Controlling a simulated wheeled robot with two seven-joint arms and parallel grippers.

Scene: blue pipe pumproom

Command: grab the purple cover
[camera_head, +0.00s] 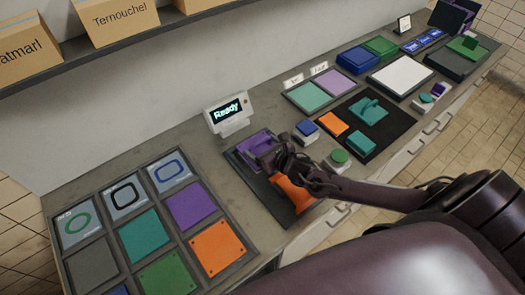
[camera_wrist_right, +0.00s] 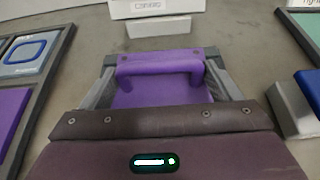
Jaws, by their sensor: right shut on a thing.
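The purple cover (camera_head: 257,143) lies at the far end of a dark tray (camera_head: 238,164) on the counter, in front of the small "Ready" display. In the right wrist view the purple cover (camera_wrist_right: 150,98) has a raised bar handle across its far side. My right gripper (camera_head: 268,152) is over the cover, shut on its handle, with a grey finger at each side in the wrist view. The gripper hides part of the cover. An orange piece (camera_head: 296,192) is at the near end of the same tray. My left gripper is not in view.
The "Ready" display (camera_head: 230,114) stands just behind the tray. A blue-topped block (camera_head: 306,128) and a green button box (camera_head: 338,158) stand to the right. A panel of coloured squares (camera_head: 190,207) lies to the left. A shelf with boxes (camera_head: 117,17) hangs above.

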